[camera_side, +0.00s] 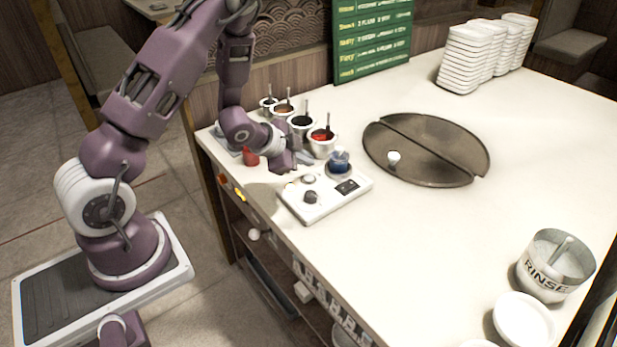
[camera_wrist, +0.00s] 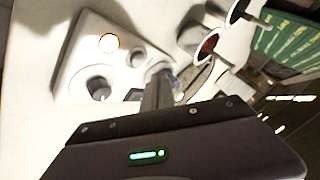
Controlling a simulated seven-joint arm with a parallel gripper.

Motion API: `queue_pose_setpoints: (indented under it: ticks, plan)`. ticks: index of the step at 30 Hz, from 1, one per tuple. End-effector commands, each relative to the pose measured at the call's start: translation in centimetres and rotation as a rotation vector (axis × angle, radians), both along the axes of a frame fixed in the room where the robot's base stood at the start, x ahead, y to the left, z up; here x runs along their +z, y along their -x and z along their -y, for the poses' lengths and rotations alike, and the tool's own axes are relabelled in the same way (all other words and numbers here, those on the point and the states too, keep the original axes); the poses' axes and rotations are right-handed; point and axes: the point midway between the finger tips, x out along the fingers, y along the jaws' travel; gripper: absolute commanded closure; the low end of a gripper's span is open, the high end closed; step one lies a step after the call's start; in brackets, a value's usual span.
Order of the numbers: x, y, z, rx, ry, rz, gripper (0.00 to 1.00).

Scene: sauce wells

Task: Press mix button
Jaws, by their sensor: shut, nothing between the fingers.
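A white control box (camera_side: 325,199) sits near the table's front edge. On it are a pale round button (camera_side: 308,179), a dark knob (camera_side: 311,197) and a dark panel (camera_side: 347,187). A cup of blue liquid (camera_side: 340,163) stands at its back corner. In the wrist view the box (camera_wrist: 70,75) shows a bright round button with a yellow rim (camera_wrist: 109,43) and a dark knob (camera_wrist: 98,87). I cannot read any label for mix. My gripper (camera_side: 306,158) is shut and empty, just behind the box; its fingers (camera_wrist: 160,78) partly hide the blue cup in the wrist view.
Several sauce wells with spoons, one red (camera_side: 322,140), stand behind my gripper. A round dark griddle (camera_side: 426,149) lies right of the box. A RINSE pot (camera_side: 555,266) is at the front right. A green menu board (camera_side: 372,38) stands at the back.

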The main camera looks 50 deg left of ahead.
Motion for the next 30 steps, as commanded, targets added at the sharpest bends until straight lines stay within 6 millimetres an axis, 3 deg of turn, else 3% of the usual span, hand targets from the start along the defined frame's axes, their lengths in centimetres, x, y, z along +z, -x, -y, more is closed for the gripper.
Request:
queue_pose_setpoints:
  ticks: [9,27,30]
  plan:
    - [2.8,0.0,0.0,0.000,0.000,0.001,1.00]
    - [2.9,0.0,0.0,0.000,0.000,0.000,1.00]
    - [4.4,-0.1,0.1,0.030,0.004,0.003,1.00]
